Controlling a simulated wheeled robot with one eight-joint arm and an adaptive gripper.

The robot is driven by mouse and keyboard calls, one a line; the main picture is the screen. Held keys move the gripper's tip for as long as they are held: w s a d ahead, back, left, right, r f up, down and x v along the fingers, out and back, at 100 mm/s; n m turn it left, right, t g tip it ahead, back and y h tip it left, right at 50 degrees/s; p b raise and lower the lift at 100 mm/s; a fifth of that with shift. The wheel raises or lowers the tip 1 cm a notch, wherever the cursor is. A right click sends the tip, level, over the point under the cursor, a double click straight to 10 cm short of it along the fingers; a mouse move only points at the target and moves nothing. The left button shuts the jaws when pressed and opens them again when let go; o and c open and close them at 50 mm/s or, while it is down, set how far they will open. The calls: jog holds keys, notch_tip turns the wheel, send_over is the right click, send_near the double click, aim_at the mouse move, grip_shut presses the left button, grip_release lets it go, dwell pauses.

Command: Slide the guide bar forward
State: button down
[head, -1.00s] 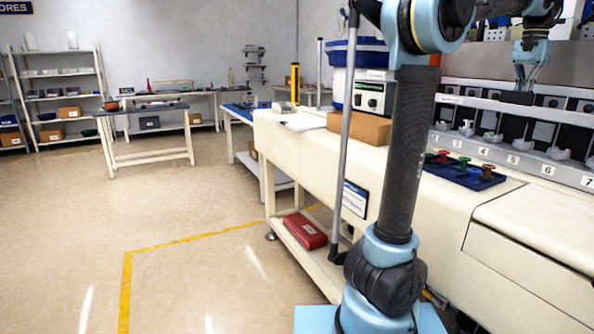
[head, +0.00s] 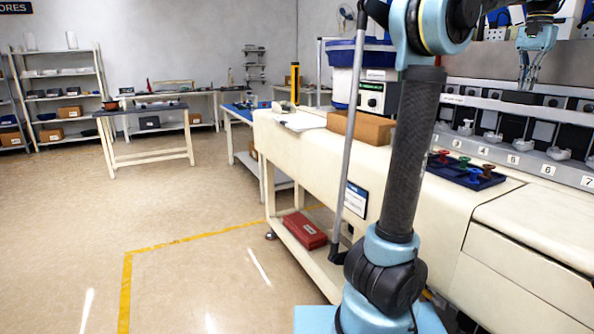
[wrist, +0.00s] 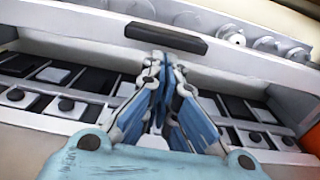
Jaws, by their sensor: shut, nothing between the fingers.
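The guide bar (head: 470,102) is a long pale rail running across the feeder machine above the numbered lanes. A short black handle (head: 520,97) sits on it. In the wrist view the handle (wrist: 166,38) lies just beyond my fingertips, on the pale bar. My gripper (head: 527,84) points down at the handle from above. In the wrist view my gripper (wrist: 164,62) has its blue-grey fingers together, with nothing held. The fingertips are very close to the handle; I cannot tell if they touch it.
A dark blue tray (head: 490,184) with several coloured spool-like parts stands on the machine's front ledge. A cardboard box (head: 362,127) and a green-panelled control unit (head: 371,97) stand to the left. The floor at left is open.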

jog(key=shift+r, duration=2.65)
jog(key=shift+s, duration=0.1)
